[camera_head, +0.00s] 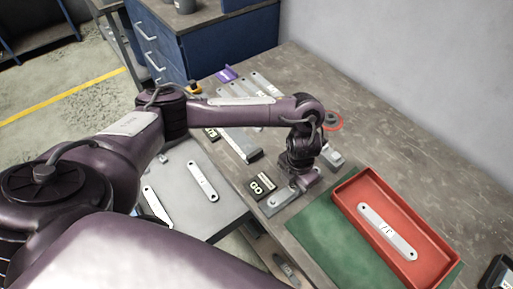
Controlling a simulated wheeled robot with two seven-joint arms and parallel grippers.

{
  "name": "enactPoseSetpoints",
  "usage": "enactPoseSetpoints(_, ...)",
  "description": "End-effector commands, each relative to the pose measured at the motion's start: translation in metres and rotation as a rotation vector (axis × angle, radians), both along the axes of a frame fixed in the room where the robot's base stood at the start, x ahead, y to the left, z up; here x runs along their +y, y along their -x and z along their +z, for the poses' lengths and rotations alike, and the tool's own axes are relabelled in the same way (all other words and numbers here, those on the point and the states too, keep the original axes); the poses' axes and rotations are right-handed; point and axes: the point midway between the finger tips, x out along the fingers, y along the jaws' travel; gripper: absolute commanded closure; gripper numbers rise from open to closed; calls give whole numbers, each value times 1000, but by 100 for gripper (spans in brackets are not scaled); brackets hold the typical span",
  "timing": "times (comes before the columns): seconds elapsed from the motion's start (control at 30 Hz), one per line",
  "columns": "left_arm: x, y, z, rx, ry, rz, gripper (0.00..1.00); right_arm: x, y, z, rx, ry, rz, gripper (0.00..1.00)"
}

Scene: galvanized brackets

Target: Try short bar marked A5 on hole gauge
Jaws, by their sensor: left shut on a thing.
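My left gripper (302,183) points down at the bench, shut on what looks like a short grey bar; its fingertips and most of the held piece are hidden. Grey metal with a hole (276,203) shows at its lower left and more grey metal (333,158) at its upper right. I cannot tell which part is the bar and which the hole gauge, or whether they touch. No A5 mark is readable. A black label block reading GO (261,187) sits just left of the gripper. My right gripper is not in view.
A red tray (345,193) on a green mat (312,230) holds a marked grey bar (387,231). Two bars (202,181) lie on a lower grey surface at left. Clear bench lies at the back right.

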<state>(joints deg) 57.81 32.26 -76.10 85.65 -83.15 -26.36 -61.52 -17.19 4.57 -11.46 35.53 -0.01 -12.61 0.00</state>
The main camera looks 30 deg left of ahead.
Motion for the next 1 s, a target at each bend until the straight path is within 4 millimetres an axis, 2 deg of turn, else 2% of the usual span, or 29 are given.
enactPoseSetpoints(0.33,0,0,0,-1,0,0,100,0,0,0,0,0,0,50)
enactPoseSetpoints(0.37,0,0,0,-1,0,0,70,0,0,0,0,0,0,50)
enactPoseSetpoints(0.5,0,0,0,-1,0,0,52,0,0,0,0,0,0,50)
enactPoseSetpoints(0.57,0,0,0,-1,0,0,46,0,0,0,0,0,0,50)
enactPoseSetpoints(0.83,0,0,1,0,0,0,46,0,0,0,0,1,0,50)
enactPoseSetpoints(1.0,0,-2,21,-5,0,-3,46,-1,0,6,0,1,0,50)
